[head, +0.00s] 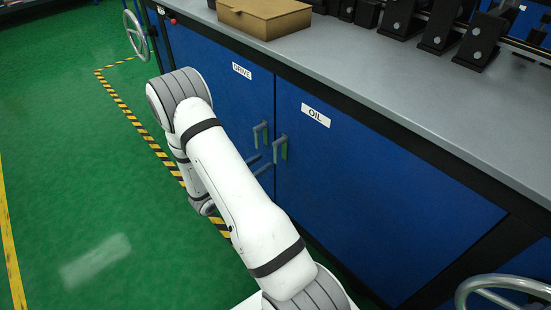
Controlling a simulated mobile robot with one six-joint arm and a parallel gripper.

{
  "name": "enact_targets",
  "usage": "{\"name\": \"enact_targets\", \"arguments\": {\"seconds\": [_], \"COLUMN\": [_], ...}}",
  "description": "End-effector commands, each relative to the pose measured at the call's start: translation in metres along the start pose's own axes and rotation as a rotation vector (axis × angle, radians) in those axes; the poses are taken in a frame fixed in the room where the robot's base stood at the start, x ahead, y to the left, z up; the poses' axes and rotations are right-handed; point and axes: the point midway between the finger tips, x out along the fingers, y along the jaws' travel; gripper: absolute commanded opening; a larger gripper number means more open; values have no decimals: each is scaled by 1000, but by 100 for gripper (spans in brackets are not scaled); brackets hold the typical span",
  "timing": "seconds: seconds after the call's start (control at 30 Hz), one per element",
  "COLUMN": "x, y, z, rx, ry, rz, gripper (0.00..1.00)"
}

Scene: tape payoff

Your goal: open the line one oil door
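The oil door (375,200) is a blue cabinet panel under the grey worktop, with a white label reading OIL (315,115). It looks shut and flush with the front. Its small upright handle (281,148) is at the door's upper left edge. My white arm crosses in front of the cabinet. My gripper (258,165) is mostly hidden behind the arm. Two thin grey fingers show past the arm's edge, apart from each other, just below and left of the oil handle. They do not appear to hold the handle.
The blue drive door (225,75), with its own handle (260,133), is directly left of the oil door. A cardboard box (264,18) and black machine parts stand on the worktop (365,65). Handwheels (135,35) (500,290) stick out at both ends. Green floor at left is clear.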

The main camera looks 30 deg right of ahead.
Motion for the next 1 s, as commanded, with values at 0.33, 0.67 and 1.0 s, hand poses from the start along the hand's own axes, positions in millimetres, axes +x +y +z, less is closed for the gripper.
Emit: {"name": "enact_targets", "arguments": {"seconds": [0.33, 0.67, 1.0], "x": [54, 69, 69], "y": [-1, 0, 0], "z": [0, 2, 1], "rx": [3, 2, 2], "ry": [0, 1, 1], "rz": [-5, -1, -2], "gripper": [36, 36, 19]}}
